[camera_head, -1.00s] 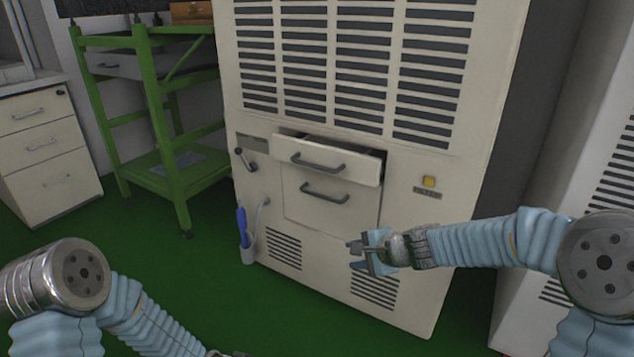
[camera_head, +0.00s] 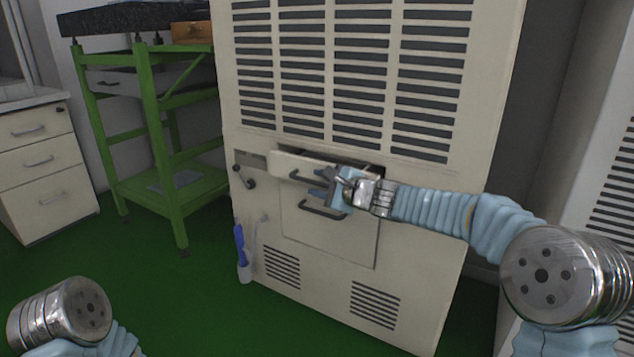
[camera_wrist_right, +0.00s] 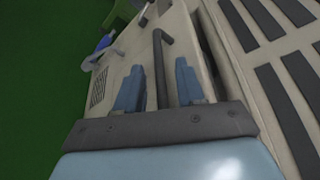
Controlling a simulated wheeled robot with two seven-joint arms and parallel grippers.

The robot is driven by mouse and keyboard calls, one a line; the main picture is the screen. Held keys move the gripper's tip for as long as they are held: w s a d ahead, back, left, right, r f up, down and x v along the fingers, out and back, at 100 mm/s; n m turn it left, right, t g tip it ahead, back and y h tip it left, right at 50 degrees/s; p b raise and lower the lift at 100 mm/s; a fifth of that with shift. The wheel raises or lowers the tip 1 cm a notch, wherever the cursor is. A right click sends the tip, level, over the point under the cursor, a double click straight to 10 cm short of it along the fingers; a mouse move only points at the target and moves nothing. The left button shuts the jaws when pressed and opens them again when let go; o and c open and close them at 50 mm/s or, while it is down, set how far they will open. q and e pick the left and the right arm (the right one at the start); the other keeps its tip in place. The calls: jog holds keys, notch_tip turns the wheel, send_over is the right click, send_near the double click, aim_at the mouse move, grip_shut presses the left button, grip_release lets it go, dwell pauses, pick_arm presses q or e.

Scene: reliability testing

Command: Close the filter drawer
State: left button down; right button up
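The cream filter drawer (camera_head: 283,162) in the large cabinet stands partly pulled out, with a dark gap along its top. Its dark bar handle (camera_head: 300,177) is partly hidden by my right gripper (camera_head: 328,186). In the right wrist view the gripper's two blue fingers (camera_wrist_right: 159,86) are apart, with a dark handle bar (camera_wrist_right: 161,62) between them in the picture. I cannot tell whether they touch it. A shut panel (camera_head: 330,232) with its own handle (camera_head: 318,210) lies below the drawer. My left gripper is out of view; only its arm shows at bottom left.
The cabinet (camera_head: 430,185) has vent slots above and below. A crank lever (camera_head: 243,178) and a holder with a blue item (camera_head: 241,245) are on its left side. A green metal stand (camera_head: 165,150) and a drawer unit (camera_head: 45,165) stand further left. Green floor between is clear.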

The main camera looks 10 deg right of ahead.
jog(key=shift+w+a+f, duration=0.15)
jog(key=shift+w+a, duration=0.25)
jog(key=shift+w, duration=0.2)
grip_shut()
